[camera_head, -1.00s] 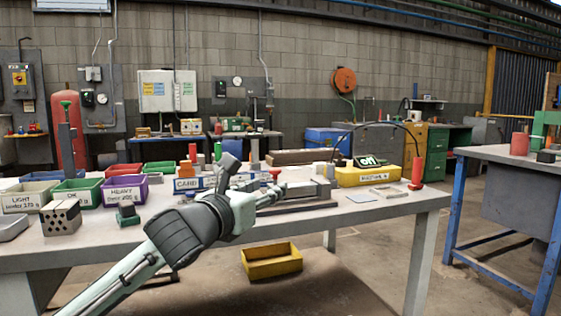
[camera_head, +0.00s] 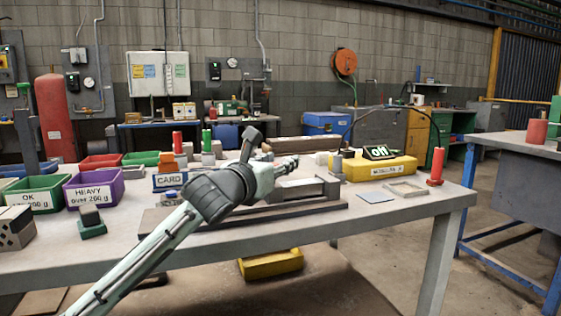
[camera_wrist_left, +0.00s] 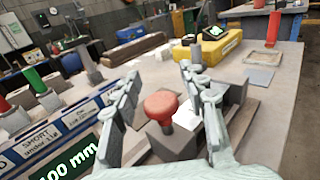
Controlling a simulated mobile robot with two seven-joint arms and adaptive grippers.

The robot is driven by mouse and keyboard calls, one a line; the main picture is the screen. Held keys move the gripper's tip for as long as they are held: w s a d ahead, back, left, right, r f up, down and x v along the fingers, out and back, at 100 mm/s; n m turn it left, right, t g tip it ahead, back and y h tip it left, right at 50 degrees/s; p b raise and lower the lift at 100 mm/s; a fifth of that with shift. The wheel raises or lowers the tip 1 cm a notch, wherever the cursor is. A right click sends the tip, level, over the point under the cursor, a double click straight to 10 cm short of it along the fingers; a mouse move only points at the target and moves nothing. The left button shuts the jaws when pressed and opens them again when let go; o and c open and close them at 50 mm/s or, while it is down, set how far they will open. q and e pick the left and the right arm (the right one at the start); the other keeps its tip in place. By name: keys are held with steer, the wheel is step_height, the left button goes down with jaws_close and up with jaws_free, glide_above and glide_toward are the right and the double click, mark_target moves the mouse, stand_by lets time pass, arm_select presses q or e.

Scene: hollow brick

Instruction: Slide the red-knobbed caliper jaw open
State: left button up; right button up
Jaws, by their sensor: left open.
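The red knob (camera_wrist_left: 161,106) of the caliper jaw stands upright on a grey block in the left wrist view. My left gripper (camera_wrist_left: 159,80) is open, with one finger on each side of the knob; I cannot tell whether either finger touches it. In the head view my left gripper (camera_head: 284,165) is over the grey caliper fixture (camera_head: 305,187) on the bench, and my arm hides the knob there. My right gripper is in neither view.
A yellow unit (camera_head: 372,168) with a green display and a red-topped post (camera_head: 437,165) stand at right.

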arm_select(q)
steer(key=shift+w+d, duration=0.25)
steer(key=shift+w, duration=0.25)
steer(key=shift+c, duration=0.5)
jaws_close()
